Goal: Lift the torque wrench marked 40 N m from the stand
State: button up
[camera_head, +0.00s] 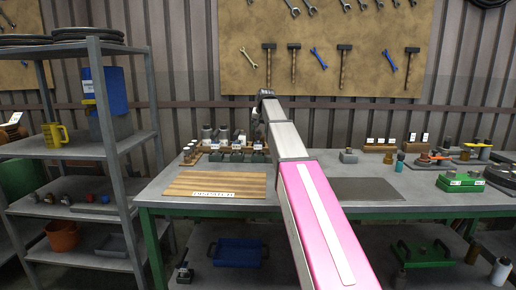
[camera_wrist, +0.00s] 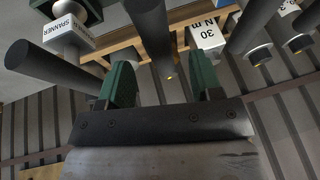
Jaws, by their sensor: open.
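In the wrist view my gripper (camera_wrist: 164,82) is open, with its two green-padded fingers apart. A dark grey cylindrical handle (camera_wrist: 150,28) reaches into the gap between the fingers; the fingers are not closed on it. A white tag reading 30 N m (camera_wrist: 208,36) is just beyond the right finger. A tag reading SPANNER (camera_wrist: 68,36) is at the upper left. No 40 N m tag is readable in either view, so I cannot tell which handle is that wrench. In the head view, a row of small tagged holders (camera_head: 237,152) stands at the bench's back, partly behind my arm.
More dark handles (camera_wrist: 262,28) crowd the right of my gripper, and another (camera_wrist: 45,68) lies to its left. On the bench (camera_head: 310,200) are a wooden dispatch board (camera_head: 215,184) and a grey mat (camera_head: 366,189). A tool board (camera_head: 330,80) hangs behind.

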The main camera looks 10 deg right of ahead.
aim_at(258, 132)
jog(key=x, duration=0.4)
jog(key=shift+w+f, duration=0.1)
jog(key=shift+f, duration=0.25)
jog(key=c, duration=1)
grip_shut()
jog(key=shift+r, duration=0.15)
